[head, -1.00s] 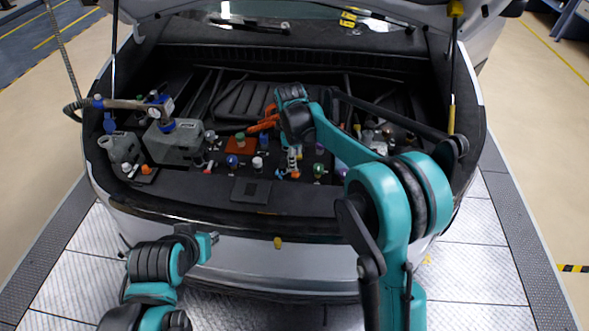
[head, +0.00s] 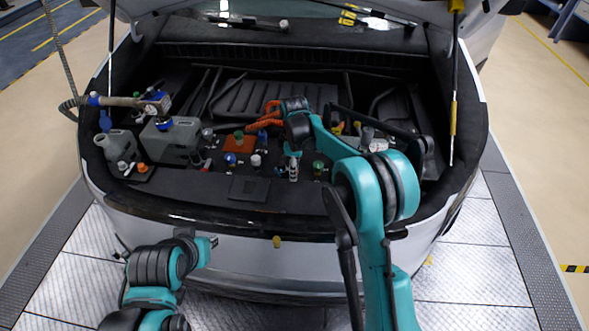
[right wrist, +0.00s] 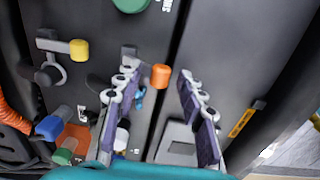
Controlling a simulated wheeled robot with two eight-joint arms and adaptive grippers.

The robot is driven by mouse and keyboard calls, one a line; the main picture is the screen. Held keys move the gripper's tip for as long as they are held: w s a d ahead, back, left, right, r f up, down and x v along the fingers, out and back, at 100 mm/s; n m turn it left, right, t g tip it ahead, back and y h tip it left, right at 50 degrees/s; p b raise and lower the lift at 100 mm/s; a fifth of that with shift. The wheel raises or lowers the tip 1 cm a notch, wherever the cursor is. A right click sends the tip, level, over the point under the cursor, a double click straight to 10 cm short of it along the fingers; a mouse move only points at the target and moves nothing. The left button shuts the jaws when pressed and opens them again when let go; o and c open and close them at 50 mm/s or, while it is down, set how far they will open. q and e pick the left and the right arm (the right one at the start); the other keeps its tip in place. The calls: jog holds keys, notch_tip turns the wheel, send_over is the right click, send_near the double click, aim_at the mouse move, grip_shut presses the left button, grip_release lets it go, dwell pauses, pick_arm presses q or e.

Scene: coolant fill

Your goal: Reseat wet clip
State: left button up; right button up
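My right gripper (head: 293,168) points down over the row of capped fittings in the engine bay. In the right wrist view its two grey-and-purple fingers (right wrist: 160,105) stand wide apart. An orange cap (right wrist: 160,77) shows in the gap, close to the left finger, and I cannot tell if they touch. A small bright blue part (right wrist: 139,98) shows beside that finger, partly hidden; I cannot tell whether it is the clip. I cannot make out a clip in the head view. My left gripper (head: 211,243) is low in front of the bumper, its fingers too small to judge.
A grey reservoir (head: 173,142) with a hose and gauge stands at the bay's left. Near it are an orange block (head: 238,144), a white cap (head: 256,160) and a green cap (head: 318,166). A yellow cap (right wrist: 79,49) shows in the wrist view. The front ledge (head: 200,188) is mostly clear.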

grip_shut()
jog(key=shift+s+a+f+t, duration=0.1)
jog(key=shift+s+f+t, duration=0.25)
jog(key=shift+t, duration=0.35)
grip_release()
jog(key=shift+w, duration=0.1)
